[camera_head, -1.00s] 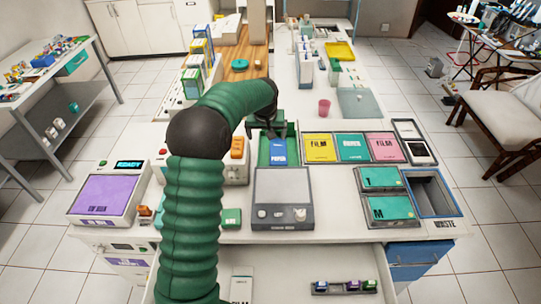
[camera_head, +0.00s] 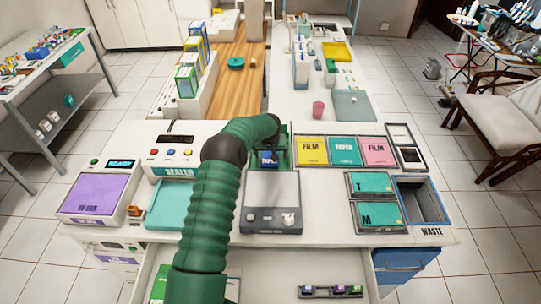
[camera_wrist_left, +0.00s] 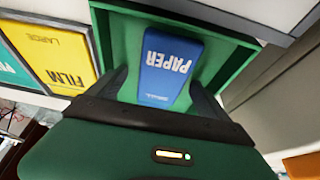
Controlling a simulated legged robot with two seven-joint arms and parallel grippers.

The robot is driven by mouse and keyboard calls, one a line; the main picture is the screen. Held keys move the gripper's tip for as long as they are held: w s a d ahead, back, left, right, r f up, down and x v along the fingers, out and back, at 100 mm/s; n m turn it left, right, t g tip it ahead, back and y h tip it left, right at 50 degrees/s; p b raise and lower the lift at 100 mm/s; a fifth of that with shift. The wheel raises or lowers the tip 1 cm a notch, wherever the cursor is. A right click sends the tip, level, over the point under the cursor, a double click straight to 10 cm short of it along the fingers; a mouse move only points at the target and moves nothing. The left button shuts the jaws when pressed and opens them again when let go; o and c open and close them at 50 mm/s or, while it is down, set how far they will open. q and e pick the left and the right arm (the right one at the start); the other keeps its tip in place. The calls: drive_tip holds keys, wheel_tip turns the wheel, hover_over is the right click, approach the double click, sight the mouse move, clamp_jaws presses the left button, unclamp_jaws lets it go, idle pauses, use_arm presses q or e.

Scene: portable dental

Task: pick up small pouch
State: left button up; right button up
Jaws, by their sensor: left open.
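The small pouch (camera_wrist_left: 170,68) is a blue packet marked PAPER. It lies in a green tray (camera_wrist_left: 222,48), and in the head view the pouch (camera_head: 269,158) shows just behind the grey scale. My left gripper (camera_wrist_left: 158,80) is open, with one finger on each side of the pouch's near half in the left wrist view. I cannot tell whether the fingers touch it. In the head view my green arm and dark wrist cover most of this gripper and part of the tray (camera_head: 287,150). My right gripper is not in view.
A grey scale (camera_head: 272,222) stands in front of the tray. Yellow film (camera_head: 311,150), teal paper (camera_head: 344,151) and pink film packs lie to the right. A sealer (camera_head: 178,172) stands at left. A waste opening (camera_head: 424,203) is at the right edge.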

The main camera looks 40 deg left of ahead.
use_arm(q)
drive_tip(key=shift+s+a, duration=0.1)
drive_tip(key=shift+s, duration=0.05)
drive_tip(key=c, duration=1.5)
drive_tip(key=shift+r, duration=0.1)
